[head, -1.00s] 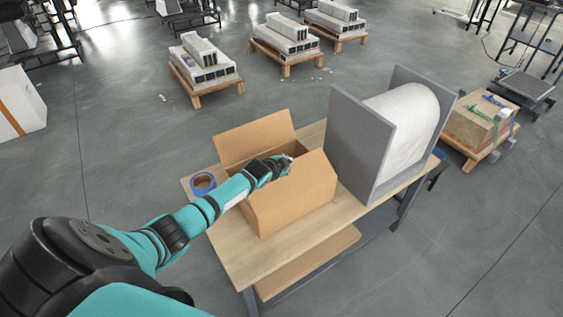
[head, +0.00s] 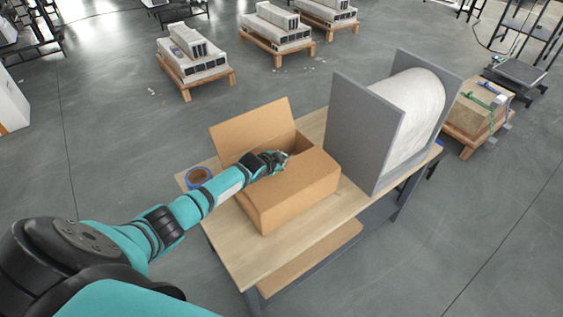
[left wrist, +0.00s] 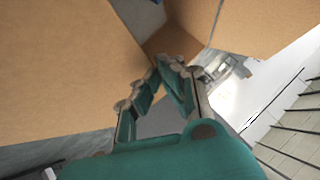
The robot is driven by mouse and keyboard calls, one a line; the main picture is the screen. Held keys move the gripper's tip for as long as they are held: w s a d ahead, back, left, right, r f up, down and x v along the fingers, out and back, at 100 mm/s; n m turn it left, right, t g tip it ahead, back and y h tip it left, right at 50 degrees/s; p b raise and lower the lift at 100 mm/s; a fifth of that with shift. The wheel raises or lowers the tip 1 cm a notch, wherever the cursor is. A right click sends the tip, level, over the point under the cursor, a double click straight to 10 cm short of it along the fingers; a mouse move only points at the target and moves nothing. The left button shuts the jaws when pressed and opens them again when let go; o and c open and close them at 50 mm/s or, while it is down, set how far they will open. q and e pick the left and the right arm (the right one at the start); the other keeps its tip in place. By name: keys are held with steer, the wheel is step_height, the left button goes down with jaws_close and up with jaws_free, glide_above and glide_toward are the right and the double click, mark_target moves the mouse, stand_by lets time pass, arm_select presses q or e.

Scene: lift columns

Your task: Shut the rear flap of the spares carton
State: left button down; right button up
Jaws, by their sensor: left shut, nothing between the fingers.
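The spares carton (head: 295,205) is an open brown box on a wooden-topped table. Its far flap (head: 250,130) stands up, leaning outward. Its near flap (head: 300,177) lies folded inward, nearly level over the near part of the opening. My left gripper (head: 280,158) is shut and empty, at the inner edge of the near flap; I cannot tell whether it touches. In the left wrist view, the closed fingers (left wrist: 163,68) point towards the carton, with large brown cardboard panels (left wrist: 60,65) around them. The inside of the carton is mostly hidden. My right gripper is out of view.
A blue tape roll (head: 199,177) lies on the table (head: 232,240), left of the carton and close to my left forearm. A grey-ended stand with a white roll (head: 410,105) stands just right of the carton. Loaded pallets (head: 194,67) are on the floor behind.

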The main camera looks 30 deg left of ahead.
arm_select(q)
steer(key=shift+a+f, duration=0.1)
steer(key=shift+f, duration=0.05)
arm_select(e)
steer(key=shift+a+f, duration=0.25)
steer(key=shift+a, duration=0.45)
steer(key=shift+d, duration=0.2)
